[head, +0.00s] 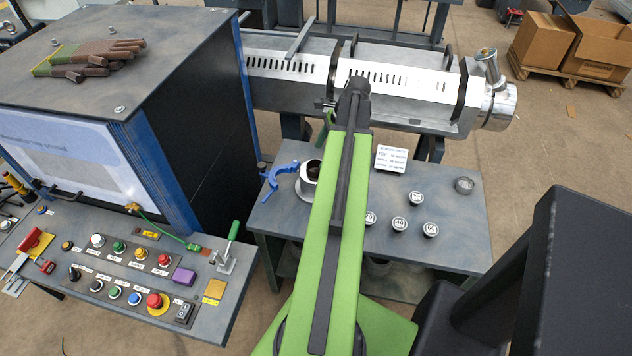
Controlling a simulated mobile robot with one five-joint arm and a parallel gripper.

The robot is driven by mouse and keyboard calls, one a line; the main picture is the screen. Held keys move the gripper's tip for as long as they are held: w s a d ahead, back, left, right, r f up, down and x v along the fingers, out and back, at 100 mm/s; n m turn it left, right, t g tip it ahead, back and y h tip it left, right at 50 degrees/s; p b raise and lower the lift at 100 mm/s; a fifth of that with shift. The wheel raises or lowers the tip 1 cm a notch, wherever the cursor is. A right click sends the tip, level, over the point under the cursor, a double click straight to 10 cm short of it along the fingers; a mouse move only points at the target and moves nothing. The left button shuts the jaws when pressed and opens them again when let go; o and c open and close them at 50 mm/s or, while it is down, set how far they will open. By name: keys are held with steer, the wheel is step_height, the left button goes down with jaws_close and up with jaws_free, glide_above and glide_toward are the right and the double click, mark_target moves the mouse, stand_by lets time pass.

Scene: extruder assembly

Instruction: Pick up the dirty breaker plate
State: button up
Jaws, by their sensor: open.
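I cannot tell for sure which thing is the dirty breaker plate. A small grey round piece (464,185) lies at the right of the work table (445,245), apart from the other things. A pale round holder or cup (304,188) with a dark brown inside stands at the table's left, partly covered by my arm. Its contents are not clear. My green arm reaches up the middle of the view to a dark joint in front of the extruder barrel (400,82). My gripper is hidden behind the arm, so its place over the table does not show.
A blue hooked tool (275,180) lies at the left. A white sign (390,159) stands at the back. A button console (135,270) and cabinet (190,130) bound the left. The table's right side is mostly bare.

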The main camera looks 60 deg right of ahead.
mark_target(314, 170)
steer(key=shift+w+f, duration=0.1)
steer(key=shift+f, duration=0.15)
steer(key=b+x, duration=0.5)
steer(key=shift+f, duration=0.3)
steer(key=shift+r, duration=0.2)
jaws_close()
